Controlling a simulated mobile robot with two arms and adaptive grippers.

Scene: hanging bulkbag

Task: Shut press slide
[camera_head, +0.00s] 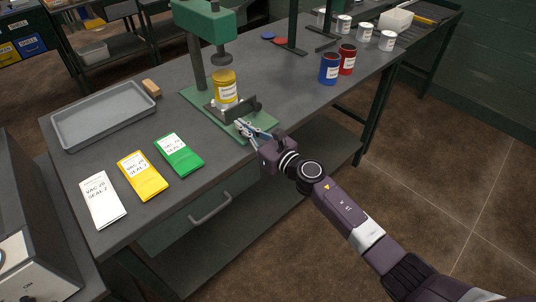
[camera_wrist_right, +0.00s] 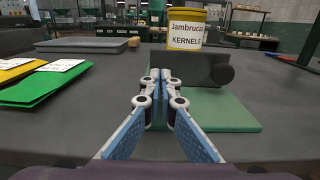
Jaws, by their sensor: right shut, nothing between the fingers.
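The green press (camera_head: 196,60) stands on the grey bench, with its ram above a yellow can (camera_head: 225,88). The can sits on the press slide (camera_head: 218,110), a grey carriage with a dark front plate and a round dark knob. In the right wrist view the slide's front plate (camera_wrist_right: 188,68) is straight ahead, with the labelled can (camera_wrist_right: 186,28) behind it. My right gripper (camera_head: 241,124) is shut and empty, over the front of the green base plate (camera_wrist_right: 225,110). Its fingertips (camera_wrist_right: 160,76) are at the plate's left part; I cannot tell whether they touch it. My left gripper is not in view.
A grey tray (camera_head: 105,117) and white, yellow and green packets (camera_head: 179,153) lie to the left. Blue (camera_head: 329,69) and red (camera_head: 347,60) cans stand to the right.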

